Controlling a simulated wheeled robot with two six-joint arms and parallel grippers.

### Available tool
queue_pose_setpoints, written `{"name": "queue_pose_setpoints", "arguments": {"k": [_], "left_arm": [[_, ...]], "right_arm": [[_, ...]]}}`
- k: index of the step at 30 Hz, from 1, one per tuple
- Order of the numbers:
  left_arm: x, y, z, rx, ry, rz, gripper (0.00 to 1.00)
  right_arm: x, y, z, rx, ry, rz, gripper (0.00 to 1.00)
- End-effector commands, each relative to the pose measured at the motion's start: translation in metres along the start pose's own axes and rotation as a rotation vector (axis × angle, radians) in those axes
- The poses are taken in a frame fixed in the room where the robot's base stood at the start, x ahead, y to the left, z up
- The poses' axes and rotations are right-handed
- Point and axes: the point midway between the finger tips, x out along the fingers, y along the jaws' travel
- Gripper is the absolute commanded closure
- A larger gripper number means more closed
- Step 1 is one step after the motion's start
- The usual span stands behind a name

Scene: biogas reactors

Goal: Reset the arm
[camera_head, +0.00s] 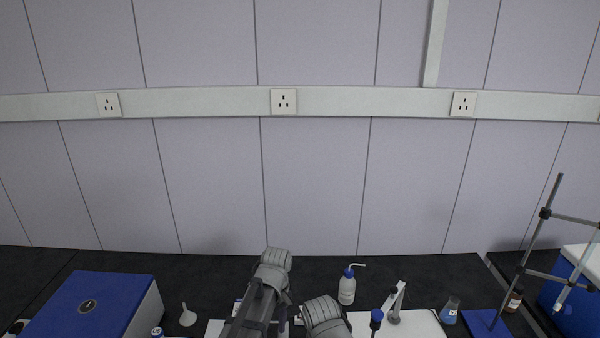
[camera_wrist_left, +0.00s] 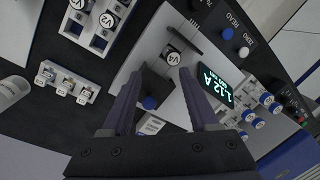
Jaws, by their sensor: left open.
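My left gripper (camera_wrist_left: 161,74) is open in the left wrist view, with its two fingers spread apart. Between and just beyond the fingertips is a small block marked V4 (camera_wrist_left: 172,58) on a light panel. The gap between the fingers looks empty, and I cannot tell how far the tips are from the panel. In the head view my grey arm links (camera_head: 271,281) rise from the bottom edge at the middle. My right gripper is not in view.

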Motion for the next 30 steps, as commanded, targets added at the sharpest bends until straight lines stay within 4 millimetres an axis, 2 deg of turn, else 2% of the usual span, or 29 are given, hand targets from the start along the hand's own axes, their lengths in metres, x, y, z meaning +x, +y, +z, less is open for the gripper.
{"name": "queue_pose_setpoints", "arguments": {"k": [1, 6, 12, 18, 30], "left_arm": [[0.021, -0.015, 0.023, 0.134, 0.015, 0.003, 0.40], [0.050, -0.040, 0.066, 0.584, 0.063, 0.003, 0.40], [0.069, -0.059, 0.094, 0.934, 0.103, -0.010, 0.40], [0.072, -0.063, 0.101, 1.056, 0.116, -0.016, 0.40], [0.072, -0.063, 0.101, 1.059, 0.116, -0.016, 0.40]], "right_arm": [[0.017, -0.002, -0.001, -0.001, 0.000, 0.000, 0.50], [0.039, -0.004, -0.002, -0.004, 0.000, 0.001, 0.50], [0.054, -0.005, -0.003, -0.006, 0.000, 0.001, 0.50], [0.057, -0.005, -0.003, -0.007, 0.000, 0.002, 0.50], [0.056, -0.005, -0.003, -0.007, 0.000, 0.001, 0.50]]}}
